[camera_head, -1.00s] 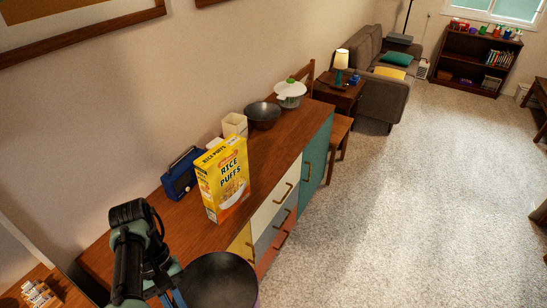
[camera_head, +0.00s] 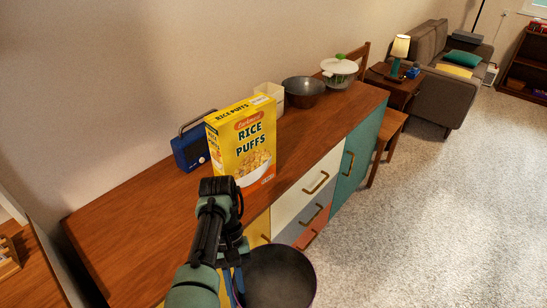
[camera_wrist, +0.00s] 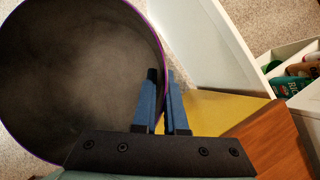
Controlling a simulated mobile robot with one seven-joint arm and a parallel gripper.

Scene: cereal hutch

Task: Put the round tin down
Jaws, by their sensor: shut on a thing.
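The round tin (camera_head: 276,279) is a wide, dark, open vessel that looks empty. In the head view it hangs in front of the sideboard, at the bottom of the picture. In the wrist view the tin (camera_wrist: 75,80) fills the left side and shows a thin purple rim. My gripper (camera_wrist: 162,82) has blue fingers shut on the rim, one finger inside and one outside. In the head view the wrist partly covers the fingers, and the tin's base is hidden.
A yellow cereal box (camera_head: 241,143) stands on the wooden sideboard (camera_head: 150,220), with a blue radio (camera_head: 190,148) behind it. The sideboard's near left top is clear.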

